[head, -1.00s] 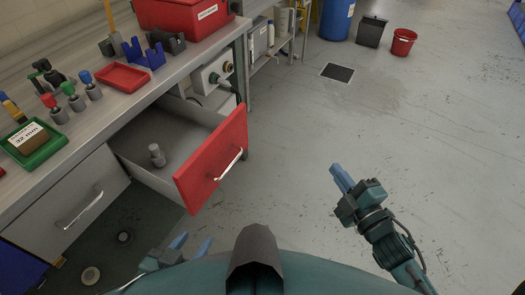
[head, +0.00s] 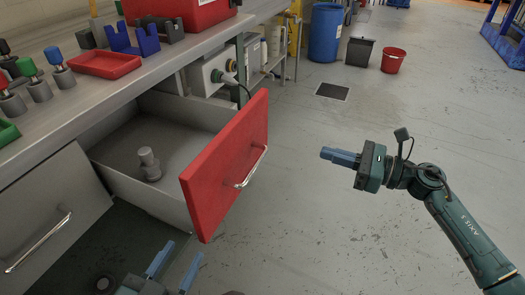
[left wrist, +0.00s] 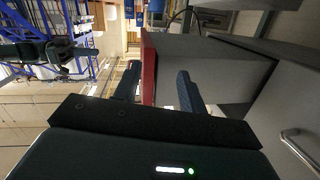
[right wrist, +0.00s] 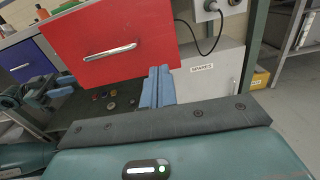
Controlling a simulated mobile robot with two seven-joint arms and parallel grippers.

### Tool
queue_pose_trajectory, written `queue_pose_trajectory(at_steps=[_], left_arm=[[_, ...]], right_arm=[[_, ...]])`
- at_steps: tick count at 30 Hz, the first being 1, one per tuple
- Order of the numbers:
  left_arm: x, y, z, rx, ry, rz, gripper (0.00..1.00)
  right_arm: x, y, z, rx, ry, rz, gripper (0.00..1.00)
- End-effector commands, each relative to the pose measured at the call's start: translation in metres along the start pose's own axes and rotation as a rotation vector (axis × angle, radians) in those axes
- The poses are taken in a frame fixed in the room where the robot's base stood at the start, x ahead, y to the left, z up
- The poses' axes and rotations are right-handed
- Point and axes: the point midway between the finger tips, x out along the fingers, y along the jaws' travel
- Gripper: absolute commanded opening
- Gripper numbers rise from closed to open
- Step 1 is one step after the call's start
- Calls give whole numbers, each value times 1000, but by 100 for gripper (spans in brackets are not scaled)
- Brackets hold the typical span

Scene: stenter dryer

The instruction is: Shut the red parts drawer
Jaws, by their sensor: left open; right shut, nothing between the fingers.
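The red parts drawer (head: 228,165) stands pulled out from under the workbench. Its red front has a silver bar handle (head: 252,167), and a grey metal part (head: 149,165) stands inside. My left gripper (head: 175,268) is open and empty, low in front of the bench and left of the red front. In the left wrist view the red front (left wrist: 149,68) shows edge-on between the open fingers (left wrist: 157,88), farther off. My right gripper (head: 341,157) is shut and empty, right of the drawer and apart from it. The right wrist view shows the red front (right wrist: 110,42) beyond the shut fingers (right wrist: 157,88).
A grey drawer (head: 50,215) beside it is closed. The bench top holds a red tray (head: 105,64), a red box (head: 180,12) and several coloured-top tools. A blue barrel (head: 326,32), dark bin (head: 361,52) and red bucket (head: 394,61) stand far back.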

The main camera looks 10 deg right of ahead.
Motion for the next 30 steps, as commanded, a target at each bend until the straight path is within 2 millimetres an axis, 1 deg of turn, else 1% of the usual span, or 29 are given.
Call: queue_pose_trajectory(at_steps=[1,4,7,15,21,25,30], left_arm=[[0,1,1,3,5,1,41],[0,0,0,4,6,1,41],[0,0,-1,3,5,1,41],[0,0,0,3,7,1,41],[0,1,0,6,15,0,41],[0,1,0,7,20,0,41],[0,1,-1,8,26,-1,41]], right_arm=[[0,-1,-2,-18,8,4,0],[7,-1,-1,-25,10,7,0],[22,-1,0,-24,8,7,0],[80,0,0,-21,5,7,0],[117,0,-1,-19,6,6,0],[131,0,-2,-18,7,5,0],[139,0,-2,-19,8,5,0]])
